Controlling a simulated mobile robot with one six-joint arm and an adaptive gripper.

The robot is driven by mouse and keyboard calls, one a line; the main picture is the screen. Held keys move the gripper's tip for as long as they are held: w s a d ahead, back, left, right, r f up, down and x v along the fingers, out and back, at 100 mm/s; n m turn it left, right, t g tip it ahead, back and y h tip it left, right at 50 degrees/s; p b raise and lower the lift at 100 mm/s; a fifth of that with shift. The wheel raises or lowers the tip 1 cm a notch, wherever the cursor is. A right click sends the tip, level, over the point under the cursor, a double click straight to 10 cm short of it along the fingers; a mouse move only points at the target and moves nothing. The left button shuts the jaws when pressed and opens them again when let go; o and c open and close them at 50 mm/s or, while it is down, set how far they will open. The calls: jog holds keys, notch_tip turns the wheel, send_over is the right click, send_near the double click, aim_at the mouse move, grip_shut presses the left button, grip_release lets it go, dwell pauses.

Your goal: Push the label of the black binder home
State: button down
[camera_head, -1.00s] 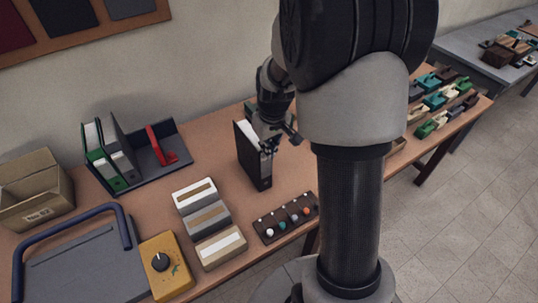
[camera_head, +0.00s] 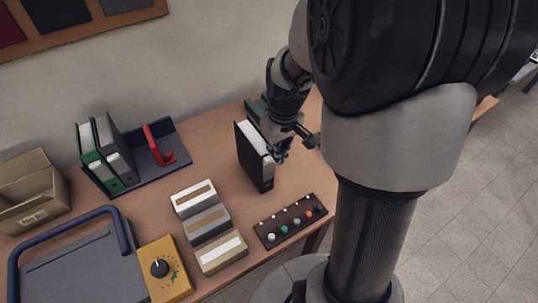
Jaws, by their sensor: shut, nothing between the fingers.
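The black binder (camera_head: 252,163) stands upright on the table, right of the middle, with white pages along its top. A pale label shows at the upper part of its front spine edge (camera_head: 268,164), small and partly hidden by the gripper, so how far it is in cannot be told. My gripper (camera_head: 280,156) is shut and empty, just right of the spine's upper part. Whether its fingertips touch the label cannot be told.
A rack (camera_head: 165,160) with green and grey binders and a red bookend stands at the back left. Label boxes (camera_head: 207,222), a knobbed board (camera_head: 290,222) and a yellow dial box (camera_head: 165,268) lie in front. Bare table surrounds the binder's left side.

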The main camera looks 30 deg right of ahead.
notch_tip(320, 180, up, 9)
jog(key=shift+s+a+t, duration=0.15)
jog(key=shift+s+t, duration=0.15)
jog(key=shift+s, duration=0.15)
jog(key=shift+r, duration=0.1)
jog(key=s+a+r+t, duration=0.1)
jog(key=s+a+r, duration=0.1)
jog(key=s+a, duration=0.4)
jog(key=s+a+r+t, duration=0.1)
jog(key=s+a+r, duration=0.2)
jog(key=s+a, duration=0.3)
jog(key=s, duration=0.4)
jog(key=shift+a+t, duration=0.2)
jog(key=shift+t, duration=0.1)
